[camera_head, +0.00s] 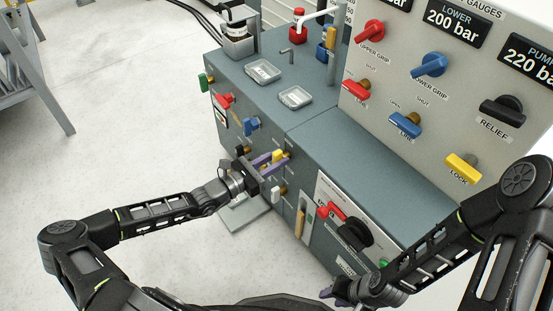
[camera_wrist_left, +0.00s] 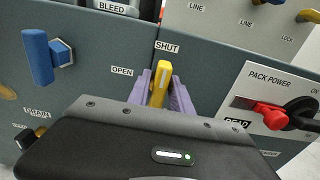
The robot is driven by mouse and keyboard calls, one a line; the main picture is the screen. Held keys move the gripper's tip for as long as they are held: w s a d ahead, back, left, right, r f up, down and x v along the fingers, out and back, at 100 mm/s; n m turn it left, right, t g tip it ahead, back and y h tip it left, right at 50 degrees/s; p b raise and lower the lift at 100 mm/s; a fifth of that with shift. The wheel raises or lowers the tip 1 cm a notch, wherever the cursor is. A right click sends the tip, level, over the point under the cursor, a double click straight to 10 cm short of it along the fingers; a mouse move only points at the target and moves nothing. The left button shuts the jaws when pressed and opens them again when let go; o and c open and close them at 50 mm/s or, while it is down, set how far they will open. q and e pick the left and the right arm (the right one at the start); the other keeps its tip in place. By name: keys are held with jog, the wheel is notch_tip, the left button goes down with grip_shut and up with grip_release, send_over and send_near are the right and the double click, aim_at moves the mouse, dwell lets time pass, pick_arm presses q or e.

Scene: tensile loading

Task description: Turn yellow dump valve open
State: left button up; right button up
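The yellow dump valve handle (camera_head: 278,155) is on the front panel of the grey-blue cabinet. In the left wrist view the yellow handle (camera_wrist_left: 161,82) stands nearly upright, its upper end towards the SHUT label (camera_wrist_left: 167,47). The OPEN label (camera_wrist_left: 122,71) is to its left. My left gripper (camera_head: 273,163) is at the panel, its purple fingers apart on either side of the handle. In the left wrist view the left gripper (camera_wrist_left: 162,92) has the handle between its fingers; firm contact is not clear. My right gripper (camera_head: 342,291) is low near the cabinet's front, partly hidden.
A blue valve (camera_head: 251,126) and a white valve (camera_head: 278,193) flank the yellow one. A red handle (camera_head: 330,210) and black knob (camera_head: 355,235) are to the right. A gauge panel (camera_head: 400,90) rises behind.

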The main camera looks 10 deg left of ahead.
pick_arm(q)
grip_shut()
dwell(0.4)
jog(key=n+p, duration=0.3)
jog(key=shift+r+p, duration=0.2)
jog(key=shift+p, duration=0.1)
jog(key=n+p, duration=0.2)
jog(key=n, duration=0.1)
jog(key=shift+w+a+f, duration=0.1)
jog(key=shift+w+f, duration=0.05)
jog(key=n+p, duration=0.1)
jog(key=n, duration=0.2)
jog(key=shift+a+f, duration=0.1)
jog(key=n, duration=0.3)
jog(key=shift+f, duration=0.15)
jog(key=n, duration=0.6)
jog(key=shift+w+a+f, duration=0.1)
jog(key=shift+w+f, duration=0.05)
jog(key=shift+f, duration=0.05)
